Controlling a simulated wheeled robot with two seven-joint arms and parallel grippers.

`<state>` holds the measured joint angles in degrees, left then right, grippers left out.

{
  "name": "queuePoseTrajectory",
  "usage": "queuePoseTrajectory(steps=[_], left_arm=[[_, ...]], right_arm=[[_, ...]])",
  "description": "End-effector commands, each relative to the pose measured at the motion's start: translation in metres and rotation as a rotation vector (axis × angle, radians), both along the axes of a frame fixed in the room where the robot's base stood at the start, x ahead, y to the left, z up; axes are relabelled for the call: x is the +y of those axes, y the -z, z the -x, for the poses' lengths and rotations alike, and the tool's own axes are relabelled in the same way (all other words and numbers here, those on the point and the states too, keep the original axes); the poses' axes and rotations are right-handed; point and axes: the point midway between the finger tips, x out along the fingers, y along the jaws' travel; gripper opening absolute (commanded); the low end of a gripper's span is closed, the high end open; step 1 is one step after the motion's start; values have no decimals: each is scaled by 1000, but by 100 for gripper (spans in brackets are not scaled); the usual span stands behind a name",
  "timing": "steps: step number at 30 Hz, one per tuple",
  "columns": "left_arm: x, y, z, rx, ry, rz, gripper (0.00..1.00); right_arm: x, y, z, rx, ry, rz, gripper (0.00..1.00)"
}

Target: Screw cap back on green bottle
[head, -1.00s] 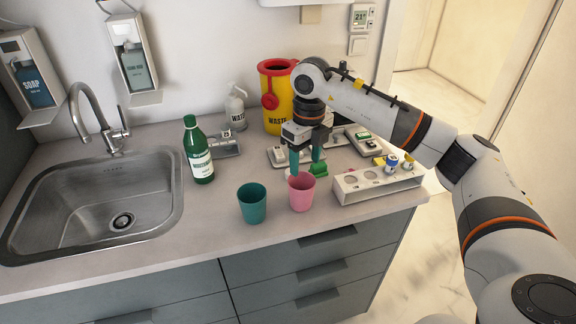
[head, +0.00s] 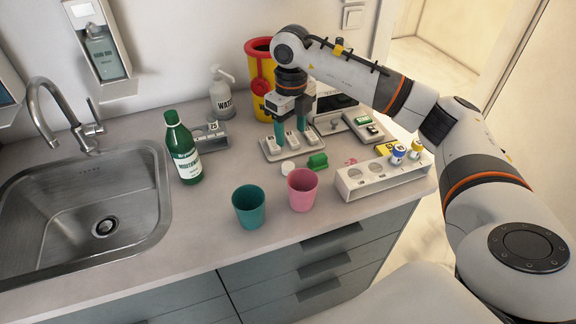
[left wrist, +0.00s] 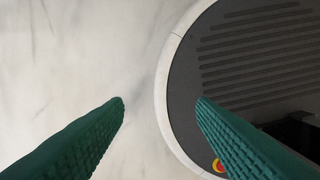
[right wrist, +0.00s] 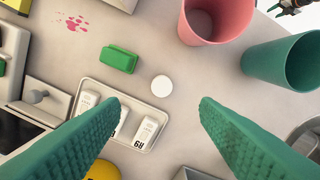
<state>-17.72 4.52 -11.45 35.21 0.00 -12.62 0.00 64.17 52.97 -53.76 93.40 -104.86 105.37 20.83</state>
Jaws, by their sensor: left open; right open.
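The green bottle (head: 184,148) with a white label stands upright on the counter, right of the sink. Its top looks dark green; I cannot tell if a cap is on it. A small round white cap (head: 289,168) lies flat on the counter behind the pink cup; it also shows in the right wrist view (right wrist: 161,86). My right gripper (head: 293,138) is open and empty, above the tray behind the white cap. In the right wrist view the cap lies between and beyond its fingertips (right wrist: 160,104). My left gripper (left wrist: 160,102) is open and empty over the floor, away from the counter.
A teal cup (head: 249,207) and a pink cup (head: 302,190) stand at the counter front. A white rack (head: 385,180) with vials is at right. A green block (head: 317,161) lies beside the cap. A tray (head: 270,153), a yellow waste bin (head: 262,106) and a white pump bottle (head: 221,92) stand behind.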

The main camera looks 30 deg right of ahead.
Motion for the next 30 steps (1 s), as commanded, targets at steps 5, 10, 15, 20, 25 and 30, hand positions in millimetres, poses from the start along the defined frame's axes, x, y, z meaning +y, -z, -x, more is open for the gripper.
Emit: queuePoseTrajectory(steps=[5,10,15,20,25,30], left_arm=[[0,-12,-4,-5,0,0,51],[-1,-17,-12,-17,0,2,51],[-1,-17,-13,-19,0,1,51],[-1,-17,-13,-19,0,1,51],[0,-26,-12,-18,0,1,51],[0,-38,-12,-17,1,1,51]], right_arm=[[0,32,2,8,1,1,56],[0,53,0,4,1,1,56],[0,59,0,2,0,0,56],[0,58,0,2,0,0,56],[2,67,-1,5,0,1,56],[5,94,-2,6,2,0,56]])
